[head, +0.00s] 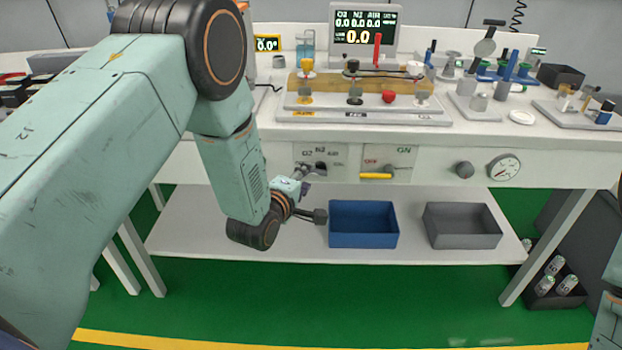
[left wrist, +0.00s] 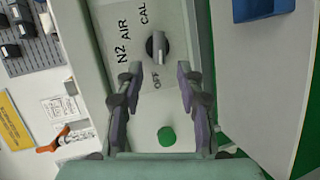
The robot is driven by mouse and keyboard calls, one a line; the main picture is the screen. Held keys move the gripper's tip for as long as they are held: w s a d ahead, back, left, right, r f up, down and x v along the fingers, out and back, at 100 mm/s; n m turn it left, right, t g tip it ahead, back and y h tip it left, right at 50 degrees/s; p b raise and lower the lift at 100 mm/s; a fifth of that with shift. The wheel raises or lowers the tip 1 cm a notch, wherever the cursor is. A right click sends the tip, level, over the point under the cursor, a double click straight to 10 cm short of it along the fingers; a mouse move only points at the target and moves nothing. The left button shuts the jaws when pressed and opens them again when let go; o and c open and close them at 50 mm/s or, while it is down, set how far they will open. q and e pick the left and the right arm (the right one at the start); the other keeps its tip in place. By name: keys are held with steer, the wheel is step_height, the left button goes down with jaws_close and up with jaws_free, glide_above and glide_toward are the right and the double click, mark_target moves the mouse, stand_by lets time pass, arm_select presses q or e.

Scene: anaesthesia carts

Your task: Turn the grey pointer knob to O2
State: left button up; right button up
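The grey pointer knob (left wrist: 158,47) is on a pale panel (left wrist: 140,18) in the left wrist view. My right gripper is out of view.
An ON/OFF panel with a yellow lever (head: 376,176), a dark round knob (head: 464,170) and a gauge (head: 503,167) are right of it. A blue bin (head: 363,240) and a grey bin (head: 462,242) stand on the lower shelf. A green round part (left wrist: 167,136) is between the fingers' bases.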

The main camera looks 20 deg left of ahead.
mark_target(314, 173)
arm_select(q)
steer(key=x, duration=0.2)
steer(key=shift+w+d+f+b, duration=0.1)
steer(key=shift+w+d+b, duration=0.2)
steer(key=shift+w+b, duration=0.1)
steer(key=shift+w+a, duration=0.1)
jaws_close()
